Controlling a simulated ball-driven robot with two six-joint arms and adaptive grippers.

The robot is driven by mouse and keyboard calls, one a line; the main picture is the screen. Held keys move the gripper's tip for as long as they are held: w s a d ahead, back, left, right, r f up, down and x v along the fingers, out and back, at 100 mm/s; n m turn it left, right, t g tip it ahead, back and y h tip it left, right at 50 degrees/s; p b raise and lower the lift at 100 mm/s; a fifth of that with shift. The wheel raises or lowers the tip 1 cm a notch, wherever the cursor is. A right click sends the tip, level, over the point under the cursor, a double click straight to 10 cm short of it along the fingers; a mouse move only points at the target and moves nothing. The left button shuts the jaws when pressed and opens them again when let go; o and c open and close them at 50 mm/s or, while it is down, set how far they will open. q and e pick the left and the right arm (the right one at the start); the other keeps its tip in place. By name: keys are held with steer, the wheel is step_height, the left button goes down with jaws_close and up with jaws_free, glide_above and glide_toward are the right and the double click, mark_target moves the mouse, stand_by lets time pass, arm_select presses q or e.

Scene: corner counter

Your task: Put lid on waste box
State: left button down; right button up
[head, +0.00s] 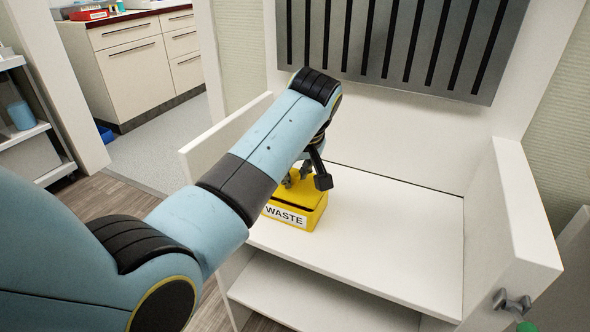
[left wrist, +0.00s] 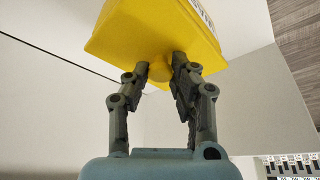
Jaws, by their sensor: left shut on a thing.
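The yellow waste box (head: 290,216) with a white WASTE label stands on the left part of the white counter shelf. A yellow lid (head: 312,194) with a small knob is at the top of the box. My left gripper (head: 303,174) comes down over it from above, partly hidden by my arm. In the left wrist view, my left gripper (left wrist: 173,76) is shut on the round knob of the lid (left wrist: 130,42). The lid looks on or very close to the box; I cannot tell whether it is fully seated.
The white counter surface (head: 390,225) right of the box is clear. Low white side panels stand left (head: 222,135) and right (head: 520,215). A slotted grey panel (head: 400,45) is on the back wall. A lower shelf (head: 320,295) lies beneath.

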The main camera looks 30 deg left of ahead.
arm_select(q)
steer(key=shift+p, duration=0.3)
stand_by(0.5)
steer(key=shift+f, duration=0.15)
steer(key=shift+f+p, duration=0.2)
steer(key=shift+p, duration=0.2)
stand_by(0.5)
stand_by(0.4)
steer(key=shift+f, duration=0.15)
stand_by(0.4)
steer(key=c, duration=0.6)
jaws_free()
steer(key=shift+o, duration=0.2)
steer(key=shift+p, duration=0.3)
